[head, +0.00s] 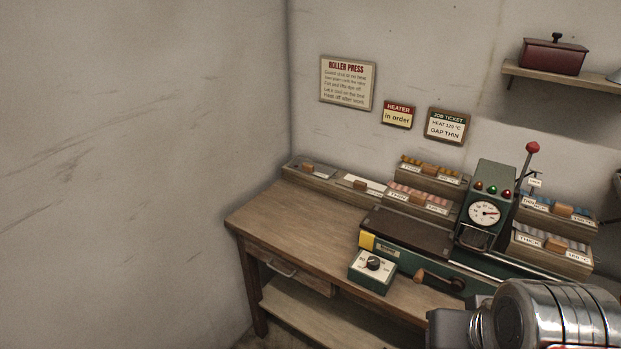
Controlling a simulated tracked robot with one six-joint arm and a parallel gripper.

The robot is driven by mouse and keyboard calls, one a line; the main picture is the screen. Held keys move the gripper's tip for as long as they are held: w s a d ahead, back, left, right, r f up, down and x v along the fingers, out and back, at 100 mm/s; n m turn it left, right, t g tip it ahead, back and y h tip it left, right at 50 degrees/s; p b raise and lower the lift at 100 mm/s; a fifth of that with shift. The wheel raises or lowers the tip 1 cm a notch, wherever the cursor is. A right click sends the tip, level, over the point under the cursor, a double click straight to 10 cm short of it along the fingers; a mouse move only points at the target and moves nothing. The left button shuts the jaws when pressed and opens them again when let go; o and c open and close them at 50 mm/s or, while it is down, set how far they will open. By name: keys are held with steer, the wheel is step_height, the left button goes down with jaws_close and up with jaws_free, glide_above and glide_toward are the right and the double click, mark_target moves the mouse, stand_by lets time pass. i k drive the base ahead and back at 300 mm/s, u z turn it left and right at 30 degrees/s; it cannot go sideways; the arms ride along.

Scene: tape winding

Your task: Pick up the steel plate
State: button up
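I cannot make out a steel plate for certain. A long low wooden tray (333,181) at the back left of the bench has small wooden blocks and a pale flat piece (364,182) in it; whether any of this is the steel plate is too small to tell. A dark flat bed (407,232) lies on the green roller press. Part of my silver arm fills the bottom right corner and hides the bench's front right. The fingers of my gripper do not show.
The wooden bench (290,222) is clear at its left. A control box (371,272) with a knob stands at its front edge, near a crank handle (440,280). The press gauge tower (486,205) stands among labelled trays. A shelf (560,79) holds a red box (553,57).

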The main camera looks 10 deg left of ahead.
mark_target(321, 172)
steer(key=k, duration=0.8)
steer(key=u, duration=0.3)
steer(key=i, duration=0.8)
steer(key=u, duration=0.85)
steer(key=i, duration=1.95)
steer(key=u, duration=0.15)
